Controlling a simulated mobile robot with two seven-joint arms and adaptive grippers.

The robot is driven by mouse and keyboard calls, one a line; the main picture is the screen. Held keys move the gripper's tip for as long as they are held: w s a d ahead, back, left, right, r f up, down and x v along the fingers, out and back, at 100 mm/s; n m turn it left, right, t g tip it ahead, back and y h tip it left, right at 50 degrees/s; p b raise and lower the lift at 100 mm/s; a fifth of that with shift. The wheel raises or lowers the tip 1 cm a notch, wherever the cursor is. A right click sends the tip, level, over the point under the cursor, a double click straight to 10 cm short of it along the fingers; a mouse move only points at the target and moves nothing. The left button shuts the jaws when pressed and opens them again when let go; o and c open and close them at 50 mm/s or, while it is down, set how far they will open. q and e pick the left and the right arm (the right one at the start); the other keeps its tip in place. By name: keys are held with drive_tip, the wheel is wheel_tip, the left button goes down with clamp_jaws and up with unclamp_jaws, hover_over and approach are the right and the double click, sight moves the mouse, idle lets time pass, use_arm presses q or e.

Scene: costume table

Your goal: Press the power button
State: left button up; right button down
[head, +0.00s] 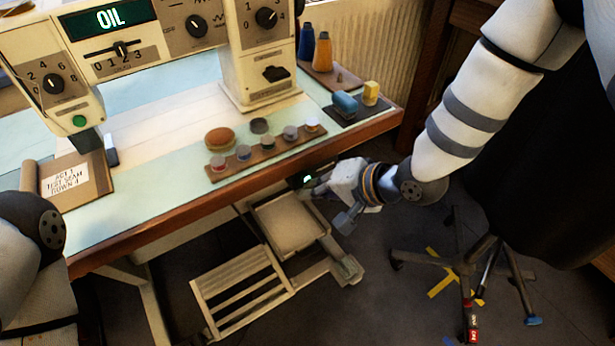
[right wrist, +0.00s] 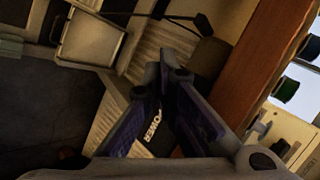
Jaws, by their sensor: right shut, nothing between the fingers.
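A small dark power box (head: 303,180) with a glowing green light sits under the table's front edge, in the middle of the head view. In the right wrist view, a dark plate with the white word POWER (right wrist: 154,126) shows between my finger links. My right gripper (head: 318,189) is shut and empty, right beside the box; its fingers (right wrist: 172,72) also show in the right wrist view. I cannot tell whether they touch it. The button itself is not clearly visible. My left arm shows at the lower left, its gripper out of view.
The sewing machine (head: 150,30) reads OIL and has a green button (head: 79,121). The wooden table edge (head: 225,200) runs just above my right gripper. A pedal frame (head: 240,290) stands below. A stool base (head: 465,270) is at the right.

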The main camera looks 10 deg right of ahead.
use_arm(q)
drive_tip(key=shift+w+r, duration=0.25)
drive_tip(key=shift+r, duration=0.05)
use_arm(e)
drive_tip(key=shift+s+d, duration=0.25)
drive_tip(key=shift+s, duration=0.35)
use_arm(q)
drive_tip(key=shift+w+r+t+p, duration=0.4)
drive_tip(key=shift+w+r+p, duration=0.4)
drive_tip(key=shift+r+p, duration=0.25)
use_arm(e)
drive_tip(key=s+d, duration=0.2)
drive_tip(key=s, duration=0.3)
drive_tip(key=shift+s, duration=0.35)
use_arm(q)
drive_tip(key=shift+t, duration=0.8)
drive_tip(key=w+r+p, duration=0.3)
drive_tip(key=shift+w+r, duration=0.35)
drive_tip(key=shift+w, duration=0.05)
use_arm(e)
drive_tip(key=s+d+f+n+g+h, duration=0.2)
drive_tip(key=s+d+g, duration=0.1)
drive_tip(key=s, duration=0.8)
drive_tip(key=s+d+f+n+g+h, duration=0.2)
drive_tip(key=s+d+g, duration=0.1)
drive_tip(key=s, duration=0.8)
drive_tip(key=s+d+f+n+g+h, duration=0.2)
drive_tip(key=s+d+f+g, duration=0.1)
drive_tip(key=s, duration=0.9)
drive_tip(key=shift+n+g+h, duration=0.3)
